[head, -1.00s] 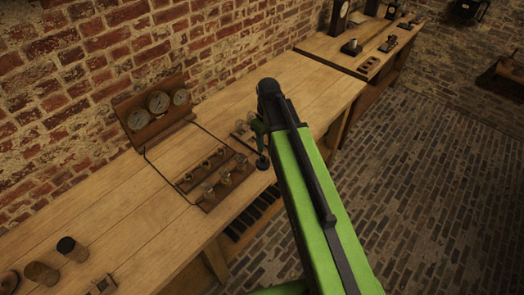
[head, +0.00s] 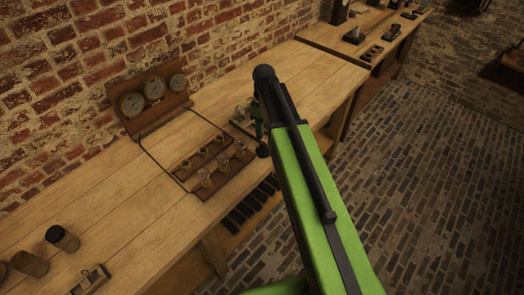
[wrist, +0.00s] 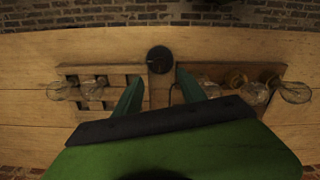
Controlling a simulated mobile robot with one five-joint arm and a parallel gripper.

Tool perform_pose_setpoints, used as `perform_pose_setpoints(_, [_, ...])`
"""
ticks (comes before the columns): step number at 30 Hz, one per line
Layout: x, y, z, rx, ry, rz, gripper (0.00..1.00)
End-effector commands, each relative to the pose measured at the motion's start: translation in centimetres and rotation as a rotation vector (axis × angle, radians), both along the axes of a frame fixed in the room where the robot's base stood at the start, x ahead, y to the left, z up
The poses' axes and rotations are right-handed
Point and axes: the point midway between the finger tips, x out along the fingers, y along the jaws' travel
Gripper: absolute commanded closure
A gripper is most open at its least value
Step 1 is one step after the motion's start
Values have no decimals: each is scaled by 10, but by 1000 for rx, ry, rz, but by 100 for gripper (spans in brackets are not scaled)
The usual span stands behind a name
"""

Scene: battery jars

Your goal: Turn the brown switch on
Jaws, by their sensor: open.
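A dark round piece (wrist: 160,60) with a faint reddish-brown mark lies just beyond the fingertips, near the bench's front edge. It appears as a black knob (head: 262,151) beside my arm in the head view. I cannot tell whether this piece is the brown switch or which way it is set. My arm hides most of the gripper in the head view.
A wooden rack (head: 182,174) holds several glass and brass pieces, wired to a gauge panel (head: 150,118). A second rack (wrist: 66,70) with glass bulbs lies on the other side. Dark-topped jars (head: 62,238) and a wooden block (head: 90,280) stand at near left. Another bench stands beyond.

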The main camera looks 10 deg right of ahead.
Motion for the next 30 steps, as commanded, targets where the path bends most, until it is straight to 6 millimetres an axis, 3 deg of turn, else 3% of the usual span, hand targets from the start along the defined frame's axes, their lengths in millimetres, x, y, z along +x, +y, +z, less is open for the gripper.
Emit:
perform_pose_setpoints(1, [0, 0, -22, 0, 0, 0, 52])
perform_pose_setpoints(9, [0, 1, -74, 0, 0, 0, 52])
perform_pose_setpoints(13, [0, 1, -83, 0, 0, 1, 52])
perform_pose_setpoints(21, [0, 1, -81, 0, 0, 1, 52])
perform_pose_setpoints(30, [0, 2, -81, 0, 0, 2, 90])
